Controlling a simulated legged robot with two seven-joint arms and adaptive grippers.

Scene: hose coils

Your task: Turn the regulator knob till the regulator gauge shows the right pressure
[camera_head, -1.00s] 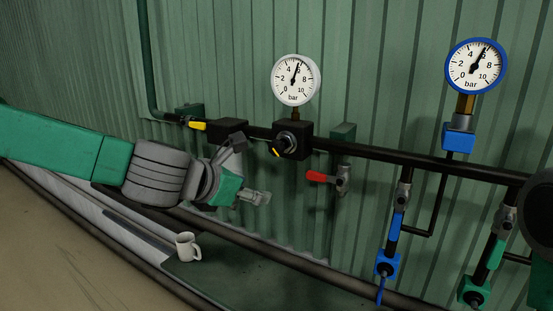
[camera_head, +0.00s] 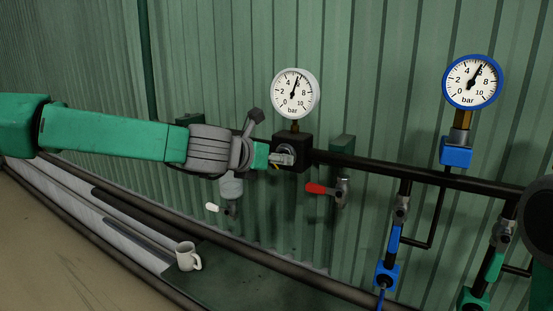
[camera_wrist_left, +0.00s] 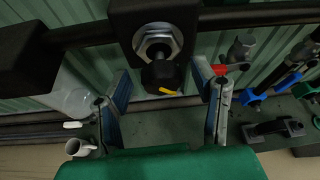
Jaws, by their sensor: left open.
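The regulator is a black block (camera_head: 305,151) on the dark pipe, with a white-rimmed gauge (camera_head: 295,94) above it. The gauge needle points a little right of straight up, near the 6. My left gripper (camera_head: 283,159) is at the block's front and covers most of the knob. In the left wrist view the black regulator knob (camera_wrist_left: 160,74) with its yellow pointer (camera_wrist_left: 167,91) stands out from a metal nut (camera_wrist_left: 157,43). The open fingers are to either side of the knob, with gaps visible. My right gripper is not in view.
A red-handled valve (camera_head: 322,189) hangs right of the regulator. A blue-rimmed gauge (camera_head: 472,82) and blue and green valves stand further right. A clear bowl (camera_head: 231,187) with a white-handled tap (camera_head: 213,208) hangs below my left wrist. A mug (camera_head: 187,256) stands lower left.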

